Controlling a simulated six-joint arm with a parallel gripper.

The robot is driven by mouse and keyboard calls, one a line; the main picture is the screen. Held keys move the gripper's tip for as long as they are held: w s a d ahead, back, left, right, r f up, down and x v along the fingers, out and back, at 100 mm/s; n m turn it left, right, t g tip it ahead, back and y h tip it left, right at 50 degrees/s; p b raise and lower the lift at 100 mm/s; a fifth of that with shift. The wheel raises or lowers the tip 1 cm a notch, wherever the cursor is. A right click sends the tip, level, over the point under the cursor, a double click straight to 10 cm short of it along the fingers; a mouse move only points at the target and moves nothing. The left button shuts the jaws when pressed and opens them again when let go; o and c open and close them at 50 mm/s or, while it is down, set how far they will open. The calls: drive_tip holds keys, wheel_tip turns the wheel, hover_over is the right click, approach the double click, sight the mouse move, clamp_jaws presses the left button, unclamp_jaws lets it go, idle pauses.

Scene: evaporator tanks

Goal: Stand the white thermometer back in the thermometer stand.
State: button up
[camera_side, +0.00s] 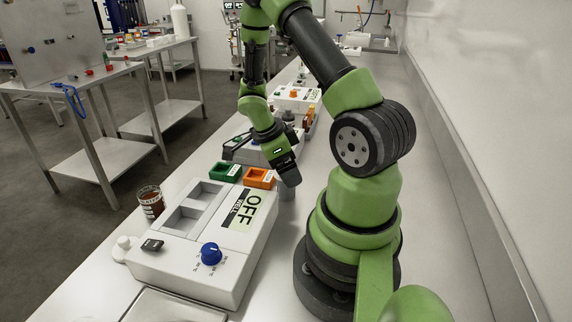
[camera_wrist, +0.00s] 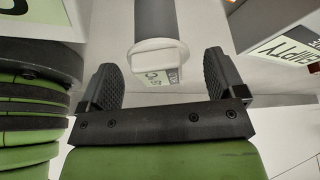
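My gripper (camera_wrist: 160,60) is open in the wrist view, its two black fingers wide apart. A white rounded head (camera_wrist: 155,58) at the end of a dark grey cylinder (camera_wrist: 155,20) shows between them, with clear gaps on both sides. A small display patch marked °C (camera_wrist: 155,78) shows beside it. The white head looks like the thermometer, but I cannot tell for sure. In the side view my gripper (camera_side: 290,177) points down just above a grey cylinder (camera_side: 287,191) on the bench, right of the orange block. I cannot clearly make out the thermometer stand.
A white bath unit (camera_side: 190,270) with a blue knob (camera_side: 211,254) and an OFF display stands in front. Green (camera_side: 226,172) and orange (camera_side: 260,178) blocks sit behind it. A brown jar (camera_side: 151,202) stands left. More units line the bench behind; a wall bounds the right.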

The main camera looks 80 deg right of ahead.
drive_tip(key=v, duration=1)
idle(0.5)
drive_tip(key=s+a+r+n+t+y, duration=0.2)
drive_tip(key=a+r+n+t, duration=0.3)
drive_tip(key=n, duration=0.8)
drive_tip(key=s+a+r+n+t+y, duration=0.2)
drive_tip(key=a+r+n+t, duration=0.4)
drive_tip(key=a+r+n, duration=0.4)
drive_tip(key=a+n, duration=0.3)
drive_tip(key=a, duration=0.1)
drive_tip(key=shift+s+a+r, duration=0.2)
drive_tip(key=shift+s+r, duration=0.1)
drive_tip(key=shift+r, duration=0.05)
